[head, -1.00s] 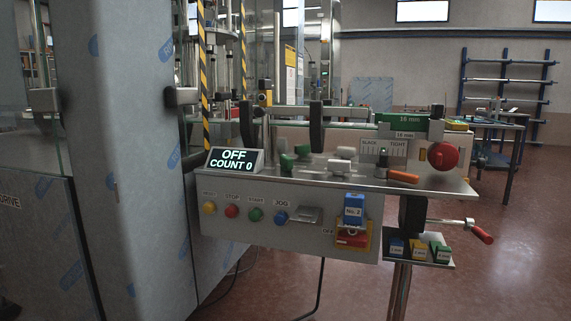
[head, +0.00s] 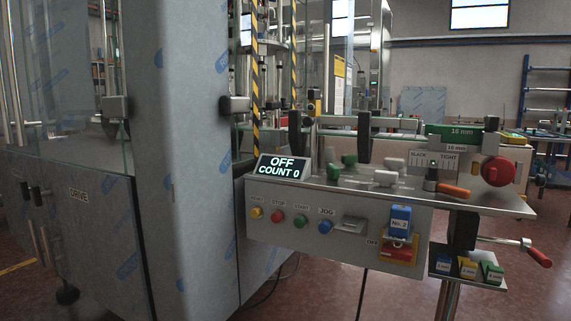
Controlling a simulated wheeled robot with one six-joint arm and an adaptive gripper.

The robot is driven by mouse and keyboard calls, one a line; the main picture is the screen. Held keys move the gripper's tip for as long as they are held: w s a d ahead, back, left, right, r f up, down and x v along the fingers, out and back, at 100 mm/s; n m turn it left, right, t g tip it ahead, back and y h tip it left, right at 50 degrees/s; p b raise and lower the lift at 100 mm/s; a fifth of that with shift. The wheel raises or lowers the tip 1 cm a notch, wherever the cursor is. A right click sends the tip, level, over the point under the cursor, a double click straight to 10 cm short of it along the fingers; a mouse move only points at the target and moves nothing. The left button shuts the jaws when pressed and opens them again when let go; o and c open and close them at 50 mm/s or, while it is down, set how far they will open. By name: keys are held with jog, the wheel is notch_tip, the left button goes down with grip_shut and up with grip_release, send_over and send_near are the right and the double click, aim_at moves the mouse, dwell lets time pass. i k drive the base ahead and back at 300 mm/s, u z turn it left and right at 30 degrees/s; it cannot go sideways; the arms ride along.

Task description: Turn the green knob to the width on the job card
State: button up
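I cannot tell which is the green knob of the task. A green block (head: 462,133) at the back right bears a label that seems to read 16 mm. A white label (head: 456,149) below it also carries a width in mm, too small to read surely. No job card can be made out. My gripper is not in view.
A display (head: 283,168) reads OFF, COUNT 0. A red-handled crank (head: 538,256) and small tray (head: 440,265) stick out right. A tall steel cabinet (head: 180,130) stands left.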

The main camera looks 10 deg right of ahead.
aim_at(333, 172)
jog(key=u, duration=0.15)
jog(key=i, duration=0.95)
jog(key=z, duration=0.35)
